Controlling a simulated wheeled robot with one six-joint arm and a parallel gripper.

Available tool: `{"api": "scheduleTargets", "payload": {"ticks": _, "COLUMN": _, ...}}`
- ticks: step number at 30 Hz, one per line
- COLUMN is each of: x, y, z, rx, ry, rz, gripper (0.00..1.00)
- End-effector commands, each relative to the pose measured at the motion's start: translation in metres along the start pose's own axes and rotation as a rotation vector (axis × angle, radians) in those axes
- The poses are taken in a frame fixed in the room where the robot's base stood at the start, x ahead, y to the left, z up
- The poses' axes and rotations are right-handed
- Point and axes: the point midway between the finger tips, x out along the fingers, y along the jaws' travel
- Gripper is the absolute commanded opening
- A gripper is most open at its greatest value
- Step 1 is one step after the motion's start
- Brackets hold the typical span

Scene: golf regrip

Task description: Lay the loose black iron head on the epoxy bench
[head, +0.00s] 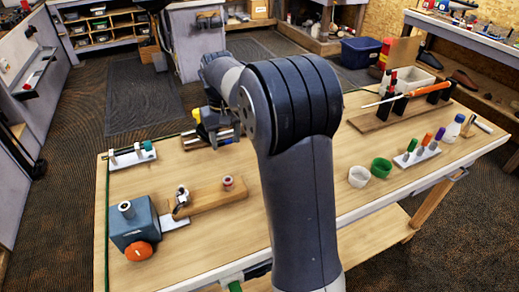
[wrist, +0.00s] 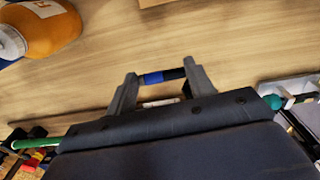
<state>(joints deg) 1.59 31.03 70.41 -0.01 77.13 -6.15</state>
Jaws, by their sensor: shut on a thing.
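My gripper (wrist: 161,74) is shut in the wrist view on a small blue-and-black piece (wrist: 154,78), which lies crosswise between the two grey fingers. Its black end is against the right finger. I cannot tell whether this piece belongs to the black iron head; no head shape shows clearly. In the head view my arm hides most of the gripper and what it holds. The gripper is over the far left part of the wooden bench (head: 230,250). I cannot tell from the frames whether this is the epoxy bench.
A wooden board (head: 215,197) with a metal clamp (head: 181,196) lies front left, beside a blue-grey block (head: 131,225) with an orange knob (head: 138,251). White and green cups (head: 381,167) stand right of my arm. A yellow-orange bottle (wrist: 45,30) is close to the gripper.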

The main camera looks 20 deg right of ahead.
Motion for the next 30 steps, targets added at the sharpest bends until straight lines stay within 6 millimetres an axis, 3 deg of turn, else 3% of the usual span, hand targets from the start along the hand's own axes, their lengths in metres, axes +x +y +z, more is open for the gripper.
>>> {"api": "scheduleTargets", "payload": {"ticks": 6, "x": 0.04, "y": 0.0, "z": 0.002, "rx": 0.0, "ry": -0.005, "rz": -0.001, "gripper": 0.24}}
{"api": "scheduleTargets", "payload": {"ticks": 18, "x": 0.088, "y": 0.0, "z": 0.003, "rx": 0.0, "ry": -0.005, "rz": -0.001, "gripper": 0.24}}
{"api": "scheduleTargets", "payload": {"ticks": 30, "x": 0.098, "y": 0.0, "z": 0.003, "rx": 0.0, "ry": -0.001, "rz": 0.0, "gripper": 0.24}}
